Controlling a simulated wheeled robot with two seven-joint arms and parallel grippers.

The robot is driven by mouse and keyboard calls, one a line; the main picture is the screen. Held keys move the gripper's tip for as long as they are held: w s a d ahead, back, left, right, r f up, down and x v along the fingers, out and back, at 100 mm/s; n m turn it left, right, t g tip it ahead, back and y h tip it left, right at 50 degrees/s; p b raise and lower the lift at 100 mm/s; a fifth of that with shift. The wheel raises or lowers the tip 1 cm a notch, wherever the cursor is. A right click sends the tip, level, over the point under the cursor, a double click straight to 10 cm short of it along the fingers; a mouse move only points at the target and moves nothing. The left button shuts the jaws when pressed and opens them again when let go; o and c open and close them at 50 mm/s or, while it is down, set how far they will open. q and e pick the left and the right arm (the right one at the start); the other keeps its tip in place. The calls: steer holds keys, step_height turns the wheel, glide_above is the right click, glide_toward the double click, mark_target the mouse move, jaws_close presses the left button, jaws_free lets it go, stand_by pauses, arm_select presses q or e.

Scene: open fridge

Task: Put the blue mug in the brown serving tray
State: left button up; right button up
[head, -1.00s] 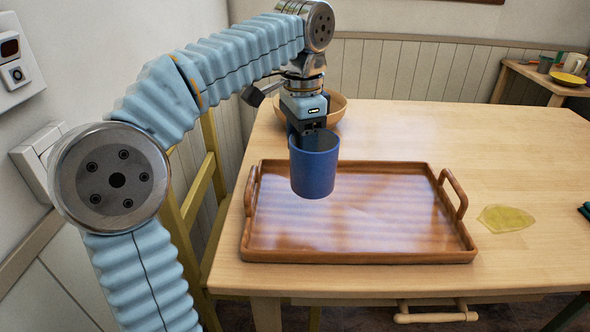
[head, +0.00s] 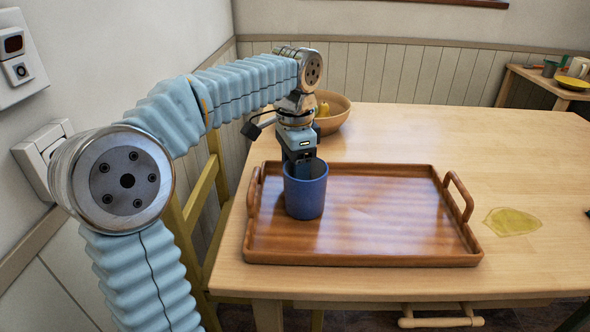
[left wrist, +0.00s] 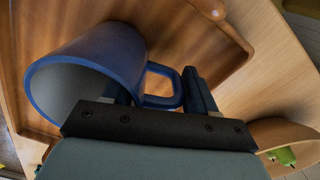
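The blue mug (head: 306,193) stands upright inside the brown serving tray (head: 440,235), towards its left side, and appears to rest on the tray floor. My left gripper (head: 302,168) is at the mug's far side, pointing down. In the left wrist view the mug (left wrist: 95,65) shows its open mouth, and its handle lies between the two spread fingers of my left gripper (left wrist: 158,92). The fingers look open, with a gap beside the handle. The fingertips are partly hidden by the mug in the head view.
A flat yellowish piece (head: 512,221) lies right of the tray. A side table with a yellow plate (head: 572,83) is at the back right. The tray's middle and right are clear.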

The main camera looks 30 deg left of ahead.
arm_select(q)
steer(key=o, duration=0.3)
steer(key=shift+r, duration=0.15)
step_height(320, 180, up, 11)
steer(key=shift+f+p, duration=0.15)
steer(key=shift+p, duration=1)
steer(key=shift+r, duration=0.7)
